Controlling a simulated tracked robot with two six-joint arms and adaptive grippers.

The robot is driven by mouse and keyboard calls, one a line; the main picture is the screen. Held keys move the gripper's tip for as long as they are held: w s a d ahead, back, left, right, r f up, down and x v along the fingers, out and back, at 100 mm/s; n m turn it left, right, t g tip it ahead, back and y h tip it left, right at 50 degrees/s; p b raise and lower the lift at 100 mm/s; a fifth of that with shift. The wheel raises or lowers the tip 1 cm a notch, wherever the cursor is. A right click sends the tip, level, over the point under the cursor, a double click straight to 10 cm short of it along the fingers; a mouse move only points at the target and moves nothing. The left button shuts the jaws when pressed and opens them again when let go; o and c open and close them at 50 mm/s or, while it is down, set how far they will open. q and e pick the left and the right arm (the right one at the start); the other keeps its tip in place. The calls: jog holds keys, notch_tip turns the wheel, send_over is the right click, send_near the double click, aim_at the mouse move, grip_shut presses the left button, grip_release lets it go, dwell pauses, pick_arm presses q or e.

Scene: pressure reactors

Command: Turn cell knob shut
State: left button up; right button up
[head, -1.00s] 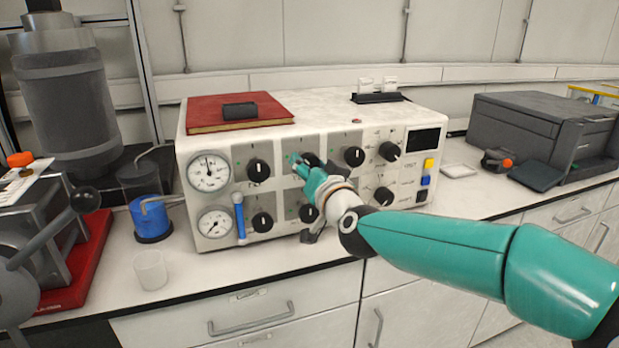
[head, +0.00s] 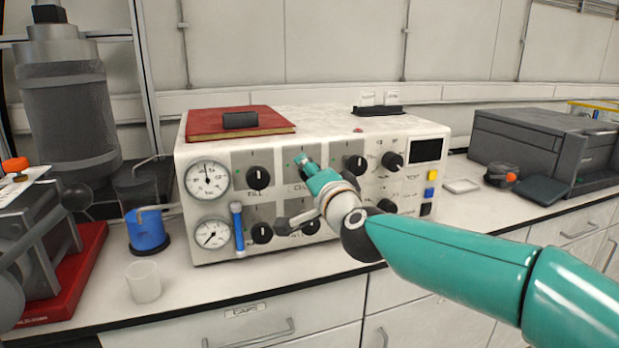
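The white control box (head: 320,120) stands on the bench with rows of black knobs on its front. My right gripper (head: 303,164) comes in from the right and is at the top-row knob second from the left. Only the start of the label under it, a "C", shows. The gripper covers most of that knob. I cannot tell whether the fingers touch it or are open or shut. A grey part of the gripper (head: 290,225) sticks out lower left, in front of the bottom row. My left gripper is not in view.
The neighbouring top-row knobs (head: 258,177) and (head: 355,164) are close on both sides. Two gauges (head: 207,180) and a blue tube (head: 237,228) are at the left. A red book (head: 240,121) lies on top. A cup (head: 143,281) stands on the bench.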

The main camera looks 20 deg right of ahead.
jog(key=shift+f, duration=0.15)
jog(key=o, duration=1.1)
jog(key=shift+d, duration=0.1)
jog(key=shift+o, duration=0.2)
jog(key=s, duration=1.2)
jog(key=shift+d, duration=0.2)
